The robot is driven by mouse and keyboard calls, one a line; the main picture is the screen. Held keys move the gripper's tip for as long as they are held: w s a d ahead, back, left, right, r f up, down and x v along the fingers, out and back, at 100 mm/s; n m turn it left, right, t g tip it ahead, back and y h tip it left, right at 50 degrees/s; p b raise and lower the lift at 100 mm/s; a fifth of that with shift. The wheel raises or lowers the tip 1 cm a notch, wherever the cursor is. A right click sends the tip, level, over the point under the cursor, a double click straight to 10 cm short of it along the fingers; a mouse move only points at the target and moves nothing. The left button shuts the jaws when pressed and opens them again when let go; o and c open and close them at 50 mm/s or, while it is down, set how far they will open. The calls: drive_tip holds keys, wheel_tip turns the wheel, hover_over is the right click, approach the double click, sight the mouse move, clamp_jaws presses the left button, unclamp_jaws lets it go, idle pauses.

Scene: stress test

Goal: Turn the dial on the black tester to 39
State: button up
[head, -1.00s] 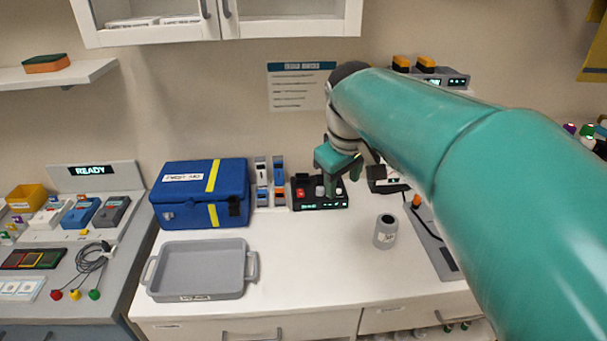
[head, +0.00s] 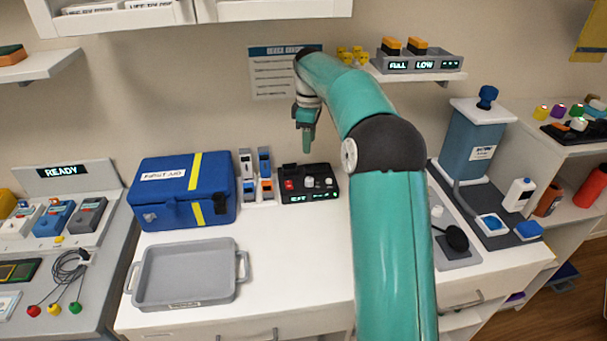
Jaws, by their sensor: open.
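The black tester (head: 309,197) stands on the white counter against the back wall, right of the blue first aid case. It has a red button (head: 289,184), pale knobs (head: 309,181) on top and a small green-lit display (head: 325,196) on its front. The dial's value is too small to read. My gripper (head: 307,150) points down above the tester, near its back, apart from it and empty. It is open, though the gap between its fingers is hard to see from here.
The blue first aid case (head: 160,195) and blue-and-orange devices (head: 247,188) stand left of the tester. A grey tray (head: 187,275) lies in front. My arm covers part of the counter at right. A blue dispenser (head: 472,150) stands right of it. A shelf (head: 420,77) is above.

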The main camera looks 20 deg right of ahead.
sight(309, 179)
drive_tip(key=f, duration=1.2)
drive_tip(key=shift+s+f, duration=0.2)
drive_tip(key=shift+s, duration=0.05)
drive_tip(key=shift+w+f, duration=0.1)
drive_tip(key=shift+f, duration=0.25)
drive_tip(key=c, duration=1)
